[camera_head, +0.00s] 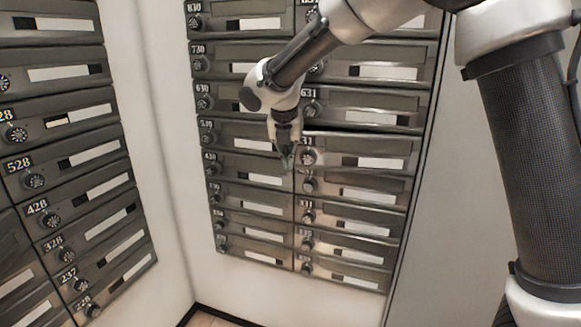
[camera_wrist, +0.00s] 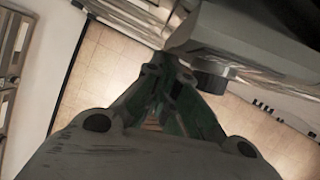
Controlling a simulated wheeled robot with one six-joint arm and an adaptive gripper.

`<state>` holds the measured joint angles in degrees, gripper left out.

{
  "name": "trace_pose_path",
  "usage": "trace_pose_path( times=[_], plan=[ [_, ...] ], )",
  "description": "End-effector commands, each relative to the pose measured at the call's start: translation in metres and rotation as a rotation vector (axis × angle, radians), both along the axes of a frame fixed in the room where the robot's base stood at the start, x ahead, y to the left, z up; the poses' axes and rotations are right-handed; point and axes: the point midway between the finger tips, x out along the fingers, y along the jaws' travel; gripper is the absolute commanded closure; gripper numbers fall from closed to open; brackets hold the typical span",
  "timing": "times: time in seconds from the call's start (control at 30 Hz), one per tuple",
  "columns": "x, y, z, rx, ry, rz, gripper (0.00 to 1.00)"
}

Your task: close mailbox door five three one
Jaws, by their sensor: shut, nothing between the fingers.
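Mailbox door 531 (camera_head: 365,148) is in the right column of the centre bank in the head view, just below door 631 (camera_head: 365,105). Its number is partly hidden by my gripper, with only "31" showing. A dark gap runs along its top edge and it looks slightly ajar. My gripper (camera_head: 286,158) is shut and empty, pointing down just left of this door's knob (camera_head: 308,157). In the wrist view, the shut fingertips (camera_wrist: 165,65) are close beside a grey door panel (camera_wrist: 260,45) with a dark round knob (camera_wrist: 210,77). I cannot tell whether they touch.
Another mailbox bank (camera_head: 70,150) stands on the left wall. The other doors around 531 look flush. Pale wall (camera_head: 165,150) separates the banks. The tiled floor (camera_wrist: 110,75) below looks clear.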

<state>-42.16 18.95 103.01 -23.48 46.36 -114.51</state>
Motion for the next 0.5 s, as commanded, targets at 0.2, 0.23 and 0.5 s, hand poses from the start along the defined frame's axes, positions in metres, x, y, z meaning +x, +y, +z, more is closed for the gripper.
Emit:
trace_pose_path(
  times=[0.2,0.23,0.5],
  plan=[
    [0.025,-0.002,0.0,0.001,0.0,-0.069,1.0],
    [0.026,-0.002,0.0,-0.001,0.0,-0.074,1.0],
    [0.031,-0.002,0.0,-0.001,0.0,-0.087,1.0]
  ],
)
